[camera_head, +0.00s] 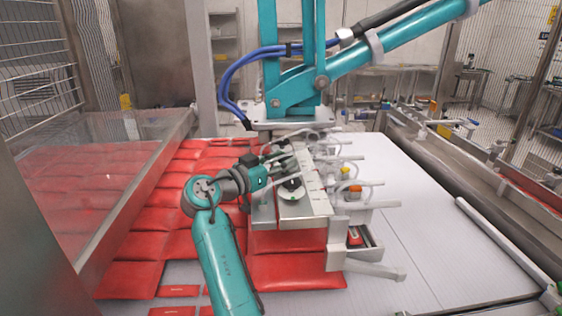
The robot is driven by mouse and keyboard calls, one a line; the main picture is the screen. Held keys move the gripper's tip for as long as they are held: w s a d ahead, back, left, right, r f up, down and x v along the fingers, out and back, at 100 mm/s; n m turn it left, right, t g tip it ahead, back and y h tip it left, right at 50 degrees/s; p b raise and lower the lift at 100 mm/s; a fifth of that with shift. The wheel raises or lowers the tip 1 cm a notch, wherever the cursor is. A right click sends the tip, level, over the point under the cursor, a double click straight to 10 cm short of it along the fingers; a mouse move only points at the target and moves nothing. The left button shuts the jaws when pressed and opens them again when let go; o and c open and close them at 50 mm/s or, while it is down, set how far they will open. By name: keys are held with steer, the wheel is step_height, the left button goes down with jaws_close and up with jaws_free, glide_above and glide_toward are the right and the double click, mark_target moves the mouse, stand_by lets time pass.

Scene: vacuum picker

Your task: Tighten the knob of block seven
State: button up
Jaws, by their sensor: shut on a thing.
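The vacuum picker head (310,208) is a metal plate assembly with a row of blocks and clear hoses along its right side. It hangs over red packages in the middle of the picture. My gripper (283,178) reaches in from the left at the picker's near left part, by a round pale fitting (290,190). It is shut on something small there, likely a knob. The fingers and hoses hide it, and I cannot read any block number or tell which block it belongs to.
A teal machine arm (400,42) holds the picker from above. Red packages (130,248) cover the left of the white conveyor (440,240); its right side is mostly clear. A transparent guard (100,190) stands left. Clear hoses (350,165) stick out on the picker's right.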

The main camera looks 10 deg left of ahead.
steer(key=shift+w+a+m+g+h, duration=0.15)
steer(key=shift+m+g+h, duration=0.85)
steer(key=shift+g+h, duration=0.1)
steer(key=shift+w+a+m+g+h, duration=0.1)
steer(key=shift+w+m+g+h, duration=0.05)
steer(key=shift+m+g+h, duration=1.45)
steer(key=shift+g, duration=0.3)
steer(key=o, duration=1.1)
steer(key=shift+o, duration=0.2)
steer(key=shift+a, duration=0.1)
steer(key=v, duration=0.7)
steer(key=shift+a, duration=0.2)
